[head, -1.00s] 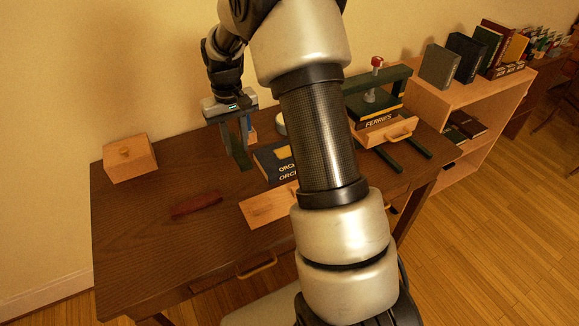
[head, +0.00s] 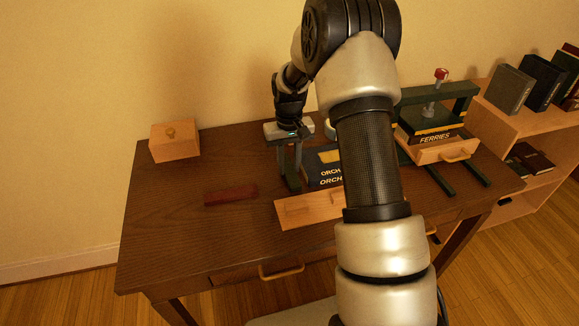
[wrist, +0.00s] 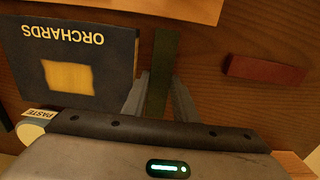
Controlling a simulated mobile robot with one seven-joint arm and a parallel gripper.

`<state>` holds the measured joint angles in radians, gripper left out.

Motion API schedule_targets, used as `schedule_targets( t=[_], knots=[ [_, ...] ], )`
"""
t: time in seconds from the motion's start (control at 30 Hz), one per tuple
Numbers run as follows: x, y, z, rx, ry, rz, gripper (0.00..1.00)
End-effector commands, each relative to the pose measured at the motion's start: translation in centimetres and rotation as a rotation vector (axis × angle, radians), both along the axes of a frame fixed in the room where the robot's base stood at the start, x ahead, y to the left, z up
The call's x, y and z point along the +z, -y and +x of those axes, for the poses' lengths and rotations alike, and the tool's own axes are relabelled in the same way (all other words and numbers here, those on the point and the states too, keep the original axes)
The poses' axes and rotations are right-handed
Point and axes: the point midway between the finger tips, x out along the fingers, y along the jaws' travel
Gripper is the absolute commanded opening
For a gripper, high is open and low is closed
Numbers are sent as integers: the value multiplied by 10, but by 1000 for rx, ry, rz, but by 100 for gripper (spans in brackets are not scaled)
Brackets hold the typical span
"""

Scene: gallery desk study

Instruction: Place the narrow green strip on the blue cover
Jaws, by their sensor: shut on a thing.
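My gripper (head: 291,178) is shut on the narrow green strip (wrist: 162,65), which stands out between the two fingers in the wrist view. In the head view the strip is hard to tell from the dark fingers. The blue cover (head: 313,165), marked ORCHARDS with a yellow square, lies on the desk just to the right of my gripper, partly hidden by my arm. In the wrist view the blue cover (wrist: 110,70) is left of the strip, with a narrow gap between them. The strip's height above the desk is unclear.
A dark red block (head: 231,195) lies left of my gripper. A pale wooden board (head: 305,211) is in front of the cover. A wooden box (head: 174,143) stands at back left. A press (head: 436,92) holding a FERRIES book is right. The desk's left front (head: 180,235) is clear.

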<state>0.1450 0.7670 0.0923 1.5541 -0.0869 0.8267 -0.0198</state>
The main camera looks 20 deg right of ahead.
Motion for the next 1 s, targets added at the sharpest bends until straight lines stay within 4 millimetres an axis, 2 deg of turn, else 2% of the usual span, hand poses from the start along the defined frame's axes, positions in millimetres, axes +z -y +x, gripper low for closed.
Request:
schedule_targets(
  t=[0.37,0.4,0.47,0.77,0.87,1.0],
  knots=[
    [-7,0,0,0,2,0,4],
    [-8,0,1,0,2,0,28],
    [-7,0,1,0,2,0,34],
    [-4,0,1,0,3,0,34],
    [5,0,1,0,4,0,34],
    [32,0,2,-1,6,0,34]
  ],
)
